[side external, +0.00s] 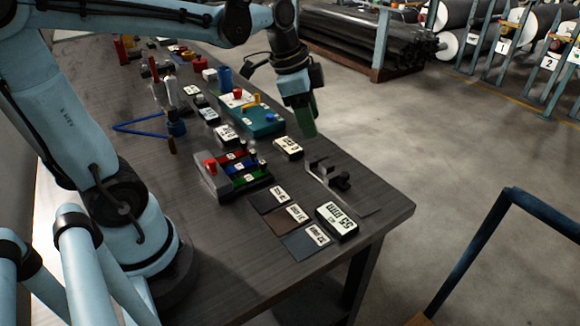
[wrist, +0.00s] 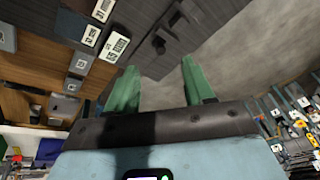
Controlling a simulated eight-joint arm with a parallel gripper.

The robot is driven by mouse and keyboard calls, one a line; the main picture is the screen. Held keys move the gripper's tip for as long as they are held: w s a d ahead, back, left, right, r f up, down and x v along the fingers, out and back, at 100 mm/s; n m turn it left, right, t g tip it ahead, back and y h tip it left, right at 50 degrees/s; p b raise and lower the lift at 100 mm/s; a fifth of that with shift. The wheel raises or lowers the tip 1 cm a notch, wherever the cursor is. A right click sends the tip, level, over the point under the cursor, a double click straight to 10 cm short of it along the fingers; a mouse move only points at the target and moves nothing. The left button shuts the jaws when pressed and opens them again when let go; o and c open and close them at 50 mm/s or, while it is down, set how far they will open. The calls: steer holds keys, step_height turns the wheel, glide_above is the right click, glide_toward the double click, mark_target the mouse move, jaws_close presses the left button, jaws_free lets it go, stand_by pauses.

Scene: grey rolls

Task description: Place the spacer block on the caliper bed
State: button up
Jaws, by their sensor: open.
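A grey caliper-like fixture with a black slider, which looks like the caliper bed (side external: 352,196), lies near the right end of the table. A dark block with a white label reading about 55 mm (side external: 337,221) sits in front of it. Another white-labelled block (side external: 288,148) sits behind it, under my gripper's side. Which block is the spacer block I cannot tell. My gripper (side external: 306,122) has green fingers and hangs above the table's far edge, apart from the blocks. In the wrist view, the fingers (wrist: 157,82) are spread with nothing between them, and the caliper bed (wrist: 161,40) shows beyond.
Three flat labelled plates (side external: 292,216) lie beside the 55 mm block. A rack with red, blue and green parts (side external: 236,170) and a teal box (side external: 262,122) stand further left. Bare floor (side external: 440,150) lies beyond the table; a dark blue rail (side external: 495,215) stands at right.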

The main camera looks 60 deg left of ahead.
steer(key=s+d+f+n+t+y, duration=0.1)
steer(key=s+d+f+n+t, duration=0.1)
steer(key=s+n, duration=0.4)
steer(key=shift+s+d+f+n+t, duration=0.35)
steer(key=shift+d+n+t, duration=0.25)
steer(key=shift+n+t, duration=0.4)
